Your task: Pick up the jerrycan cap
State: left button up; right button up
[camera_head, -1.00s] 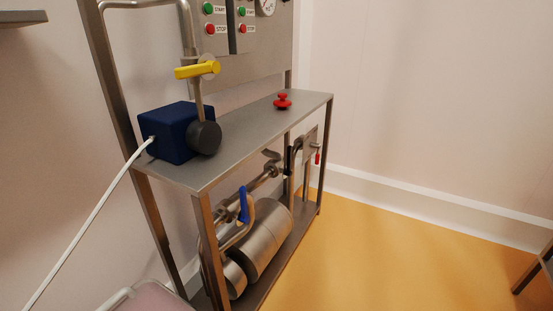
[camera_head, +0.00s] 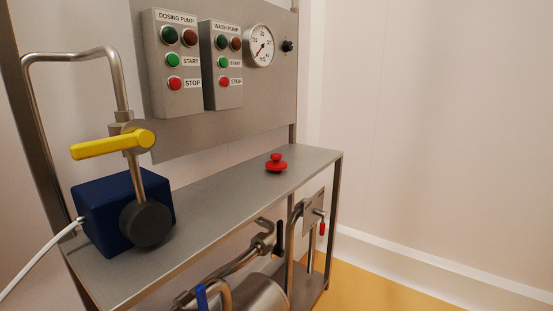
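A small red knobbed piece (camera_head: 276,164), which looks like the jerrycan cap, sits upright on the steel shelf (camera_head: 225,190) near its right end. It has a wide round base and a smaller knob on top. Nothing touches it. Neither of my grippers shows in the head view.
A dark blue box (camera_head: 105,210) with a black round part and white cable stands on the shelf's left. A yellow-handled valve (camera_head: 112,144) rises beside it. Pump control boxes (camera_head: 178,62) and a gauge (camera_head: 260,45) are behind. Pipes run below. Shelf around the red piece is clear.

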aim_at(275, 165)
jog(key=i+l+u, duration=0.2)
jog(key=i+l, duration=0.25)
jog(key=l, duration=0.15)
jog(key=i+l+u, duration=0.2)
jog(key=i+l, duration=0.15)
jog(key=l, duration=0.3)
jog(key=i+l+u, duration=0.1)
jog(key=l, duration=0.25)
jog(key=i+l, duration=0.25)
jog(key=i+l+u, duration=0.15)
jog(key=l, duration=0.3)
jog(key=i+l+u, duration=0.1)
jog(key=l, duration=0.25)
jog(key=i, duration=0.1)
